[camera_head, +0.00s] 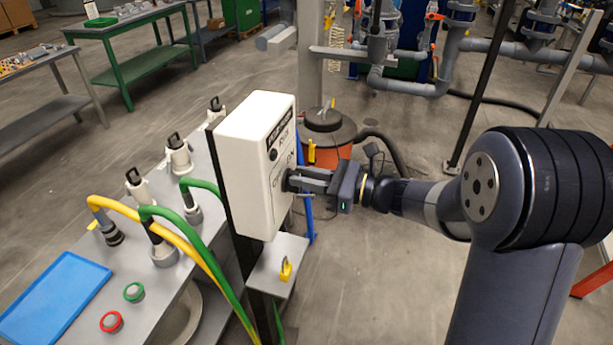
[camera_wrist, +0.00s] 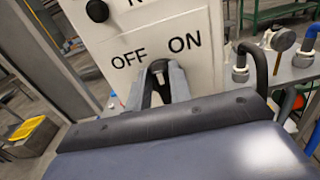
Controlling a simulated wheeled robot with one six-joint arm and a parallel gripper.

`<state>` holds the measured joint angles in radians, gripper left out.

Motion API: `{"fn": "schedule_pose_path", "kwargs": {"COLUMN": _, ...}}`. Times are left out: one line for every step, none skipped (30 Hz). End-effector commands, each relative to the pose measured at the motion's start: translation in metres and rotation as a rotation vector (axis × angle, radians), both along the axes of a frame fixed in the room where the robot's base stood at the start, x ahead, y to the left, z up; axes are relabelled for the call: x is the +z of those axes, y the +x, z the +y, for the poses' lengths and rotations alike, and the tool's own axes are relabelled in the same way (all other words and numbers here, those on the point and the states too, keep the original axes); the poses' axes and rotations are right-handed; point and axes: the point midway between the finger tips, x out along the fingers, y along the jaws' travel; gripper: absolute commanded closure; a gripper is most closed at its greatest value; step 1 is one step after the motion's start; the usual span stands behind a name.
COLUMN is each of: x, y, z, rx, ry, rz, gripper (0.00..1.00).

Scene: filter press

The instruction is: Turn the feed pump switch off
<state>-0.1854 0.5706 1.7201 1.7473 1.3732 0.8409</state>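The white control box (camera_head: 252,165) stands upright on a post at the centre of the head view, its lettered face turned to the right. In the wrist view its face (camera_wrist: 208,18) shows the words OFF and ON side by side. The black feed pump switch (camera_wrist: 157,72) sits just below and between these words, largely hidden by the fingers. My gripper (camera_head: 292,181) reaches the lower part of the face from the right. In the wrist view my gripper (camera_wrist: 160,82) has its two grey fingers closed around the switch, one on each side. The switch's exact angle is hard to tell.
A round black knob (camera_wrist: 97,10) sits higher on the face. A small shelf (camera_head: 284,258) with a yellow padlock (camera_head: 286,270) juts out below the box. Left is a grey bench with yellow and green hoses (camera_head: 205,262) and a blue tray (camera_head: 55,297).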

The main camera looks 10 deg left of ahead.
Motion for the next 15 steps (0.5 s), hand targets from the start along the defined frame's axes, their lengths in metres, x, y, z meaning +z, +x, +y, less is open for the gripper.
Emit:
{"fn": "schedule_pose_path", "kwargs": {"x": 0.0001, "y": 0.0000, "z": -0.0001, "rx": 0.000, "ry": 0.000, "rz": 0.000, "gripper": 0.84}}
{"fn": "schedule_pose_path", "kwargs": {"x": 0.0001, "y": 0.0000, "z": -0.0001, "rx": 0.000, "ry": 0.000, "rz": 0.000, "gripper": 0.86}}
{"fn": "schedule_pose_path", "kwargs": {"x": 0.0001, "y": 0.0000, "z": -0.0001, "rx": 0.000, "ry": 0.000, "rz": 0.000, "gripper": 0.90}}
{"fn": "schedule_pose_path", "kwargs": {"x": 0.0001, "y": 0.0000, "z": -0.0001, "rx": 0.000, "ry": 0.000, "rz": 0.000, "gripper": 0.92}}
{"fn": "schedule_pose_path", "kwargs": {"x": 0.0001, "y": -0.0001, "z": -0.0001, "rx": 0.000, "ry": 0.000, "rz": 0.000, "gripper": 0.95}}
{"fn": "schedule_pose_path", "kwargs": {"x": 0.0001, "y": -0.0001, "z": -0.0001, "rx": 0.000, "ry": 0.000, "rz": 0.000, "gripper": 0.98}}
{"fn": "schedule_pose_path", "kwargs": {"x": 0.0001, "y": -0.0001, "z": -0.0001, "rx": 0.000, "ry": 0.000, "rz": 0.000, "gripper": 1.00}}
{"fn": "schedule_pose_path", "kwargs": {"x": 0.0001, "y": -0.0001, "z": -0.0001, "rx": 0.000, "ry": 0.000, "rz": 0.000, "gripper": 1.00}}
{"fn": "schedule_pose_path", "kwargs": {"x": 0.0001, "y": -0.0001, "z": -0.0001, "rx": 0.000, "ry": 0.000, "rz": 0.000, "gripper": 1.00}}
{"fn": "schedule_pose_path", "kwargs": {"x": 0.0001, "y": -0.0001, "z": -0.0001, "rx": 0.000, "ry": 0.000, "rz": 0.000, "gripper": 1.00}}
{"fn": "schedule_pose_path", "kwargs": {"x": 0.0000, "y": -0.0001, "z": -0.0001, "rx": 0.000, "ry": 0.000, "rz": 0.000, "gripper": 1.00}}
{"fn": "schedule_pose_path", "kwargs": {"x": -0.0001, "y": -0.0002, "z": -0.0001, "rx": 0.000, "ry": 0.000, "rz": -0.002, "gripper": 1.00}}
{"fn": "schedule_pose_path", "kwargs": {"x": -0.0003, "y": -0.0002, "z": -0.0001, "rx": 0.000, "ry": 0.000, "rz": -0.004, "gripper": 1.00}}
{"fn": "schedule_pose_path", "kwargs": {"x": -0.0006, "y": -0.0003, "z": -0.0001, "rx": 0.000, "ry": -0.001, "rz": -0.007, "gripper": 1.00}}
{"fn": "schedule_pose_path", "kwargs": {"x": -0.0010, "y": -0.0004, "z": -0.0001, "rx": 0.000, "ry": -0.001, "rz": -0.013, "gripper": 1.00}}
